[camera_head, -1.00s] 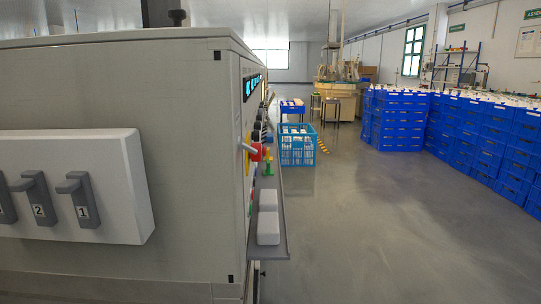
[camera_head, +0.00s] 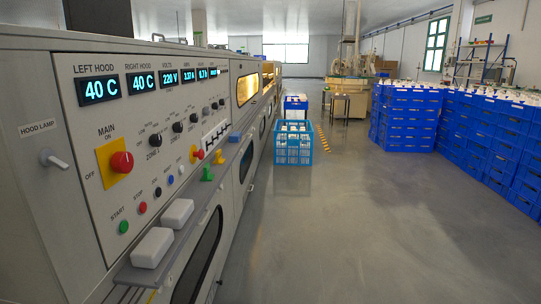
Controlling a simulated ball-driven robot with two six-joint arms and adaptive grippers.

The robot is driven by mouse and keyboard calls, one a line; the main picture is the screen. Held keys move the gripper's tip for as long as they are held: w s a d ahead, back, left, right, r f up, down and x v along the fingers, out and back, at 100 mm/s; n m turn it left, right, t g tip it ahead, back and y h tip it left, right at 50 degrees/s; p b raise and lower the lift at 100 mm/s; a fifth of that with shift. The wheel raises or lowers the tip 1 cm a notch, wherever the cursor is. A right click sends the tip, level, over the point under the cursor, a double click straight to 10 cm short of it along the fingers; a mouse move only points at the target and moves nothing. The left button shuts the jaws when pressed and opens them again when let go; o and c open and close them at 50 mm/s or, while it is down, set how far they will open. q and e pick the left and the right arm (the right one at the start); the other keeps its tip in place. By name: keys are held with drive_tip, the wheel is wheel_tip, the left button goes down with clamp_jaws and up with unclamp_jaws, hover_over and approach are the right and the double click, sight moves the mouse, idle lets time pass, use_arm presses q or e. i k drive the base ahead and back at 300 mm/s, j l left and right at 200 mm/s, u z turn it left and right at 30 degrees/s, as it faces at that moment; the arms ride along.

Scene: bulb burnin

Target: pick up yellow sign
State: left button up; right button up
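No thing in view is clearly a yellow sign. A small yellow piece (camera_head: 218,157) stands on the ledge of the grey machine, just beyond a green piece (camera_head: 207,174); it is too small to tell what it is. A yellow square plate (camera_head: 113,165) sits behind the red main knob (camera_head: 122,162) on the panel. A bit of yellow also shows at the bottom edge, below the ledge, mostly cut off. Neither of my grippers is in view.
The grey machine's panel and ledge (camera_head: 190,228) run along the left, with two white blocks (camera_head: 152,247) (camera_head: 177,213) on the ledge. A light-blue crate (camera_head: 293,148) stands ahead. Stacked blue crates (camera_head: 408,120) line the right. The grey floor (camera_head: 350,230) between is clear.

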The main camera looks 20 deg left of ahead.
sight(219, 160)
drive_tip(key=i+l+u, duration=0.2)
drive_tip(key=i, duration=0.3)
drive_tip(key=i+l+u, duration=0.2)
drive_tip(key=i, duration=0.35)
drive_tip(key=i+u, duration=0.75)
drive_tip(key=i+l+u, duration=0.15)
drive_tip(key=i+u, duration=0.25)
drive_tip(key=k, duration=0.1)
